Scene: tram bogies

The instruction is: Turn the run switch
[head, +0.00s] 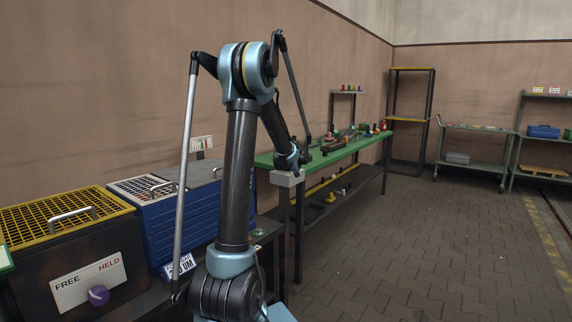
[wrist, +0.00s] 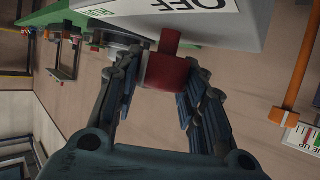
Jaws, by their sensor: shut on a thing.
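The run switch is a red knob (wrist: 168,72) on a white panel (wrist: 215,22) marked OFF, with green lettering partly cut off beside it. My gripper (wrist: 164,78) has its two dark fingers on either side of the red knob and is shut on it. A raised red bar on the knob points towards the top of the wrist view. In the head view my gripper (head: 291,163) is at a small pale box (head: 287,179) at the near end of the green bench. The knob is hidden there.
The green bench (head: 345,149) holds several small parts. The paved floor (head: 430,240) at right is clear.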

